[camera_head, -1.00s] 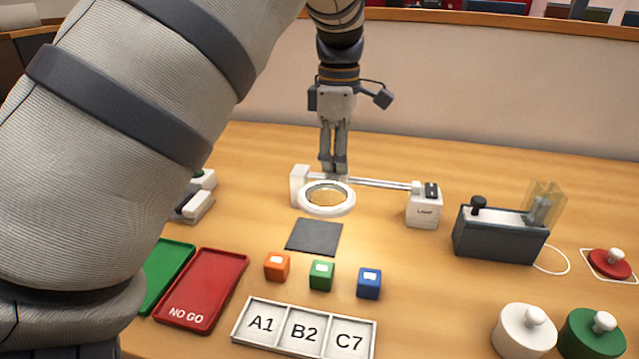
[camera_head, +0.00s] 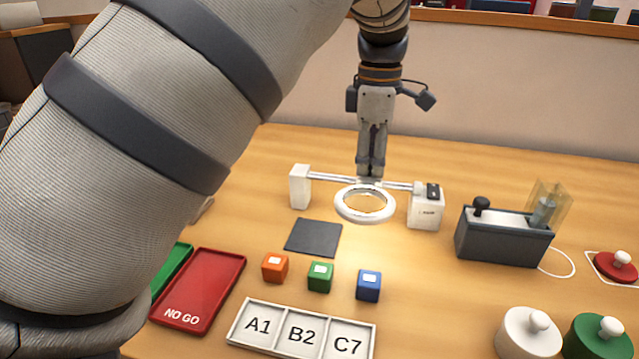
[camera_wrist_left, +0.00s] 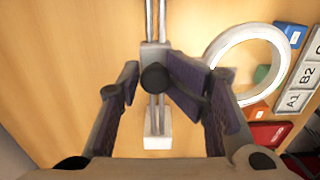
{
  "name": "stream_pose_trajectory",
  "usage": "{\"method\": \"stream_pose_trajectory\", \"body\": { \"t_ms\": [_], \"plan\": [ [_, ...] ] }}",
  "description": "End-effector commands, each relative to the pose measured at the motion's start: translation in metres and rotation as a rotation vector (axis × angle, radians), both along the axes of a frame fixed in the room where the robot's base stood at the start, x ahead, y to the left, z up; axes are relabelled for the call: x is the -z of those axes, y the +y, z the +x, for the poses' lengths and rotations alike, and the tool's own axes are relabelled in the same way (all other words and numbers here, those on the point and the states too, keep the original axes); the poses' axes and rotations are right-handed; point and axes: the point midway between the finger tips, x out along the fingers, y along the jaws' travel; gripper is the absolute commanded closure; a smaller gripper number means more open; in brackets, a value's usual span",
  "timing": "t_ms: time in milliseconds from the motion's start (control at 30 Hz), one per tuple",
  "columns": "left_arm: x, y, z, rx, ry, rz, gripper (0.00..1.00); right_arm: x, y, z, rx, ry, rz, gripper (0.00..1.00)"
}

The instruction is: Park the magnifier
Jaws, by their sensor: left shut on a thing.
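The magnifier (camera_head: 341,211) is a white ring lens on a carriage that rides a double metal rail (camera_head: 332,178). The rail runs from a white post (camera_head: 299,187) on the left to a white block with a dark switch (camera_head: 425,208) on the right. The ring hangs in front of the rail, nearer the right block and apart from it. My left gripper (camera_head: 370,171) points down at the carriage and is shut on its dark knob (camera_wrist_left: 154,77). The ring also shows in the left wrist view (camera_wrist_left: 222,45). My right gripper is not in view.
A dark square pad (camera_head: 313,238) lies front-left of the ring. Orange (camera_head: 275,268), green (camera_head: 320,277) and blue (camera_head: 368,286) cubes stand before a labelled tray (camera_head: 280,350). A red NO GO tray (camera_head: 200,290) is left; a dark lever box (camera_head: 500,240) is right.

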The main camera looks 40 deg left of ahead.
Motion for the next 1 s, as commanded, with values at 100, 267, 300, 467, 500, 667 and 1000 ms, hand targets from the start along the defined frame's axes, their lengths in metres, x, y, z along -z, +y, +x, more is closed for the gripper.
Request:
{"method": "stream_pose_trajectory", "body": {
  "t_ms": [100,267,300,467,500,667,1000],
  "plan": [
    [0.006,-0.005,0.006,0.000,0.002,0.005,0.83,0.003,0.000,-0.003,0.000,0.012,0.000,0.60],
    [0.007,-0.013,0.010,0.001,0.002,0.004,0.83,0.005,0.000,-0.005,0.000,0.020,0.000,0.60],
    [0.007,-0.016,0.012,0.001,0.002,0.004,0.83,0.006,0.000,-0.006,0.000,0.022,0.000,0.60],
    [0.008,-0.024,0.016,0.000,0.003,0.004,0.83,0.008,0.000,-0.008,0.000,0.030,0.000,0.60],
    [0.008,-0.026,0.017,0.001,0.003,0.005,0.83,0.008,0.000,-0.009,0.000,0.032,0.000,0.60],
    [0.006,-0.028,0.018,-0.001,0.002,0.004,0.83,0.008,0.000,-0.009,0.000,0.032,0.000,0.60],
    [0.005,-0.028,0.017,-0.001,0.003,0.003,0.57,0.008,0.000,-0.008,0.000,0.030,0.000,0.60]
  ]
}}
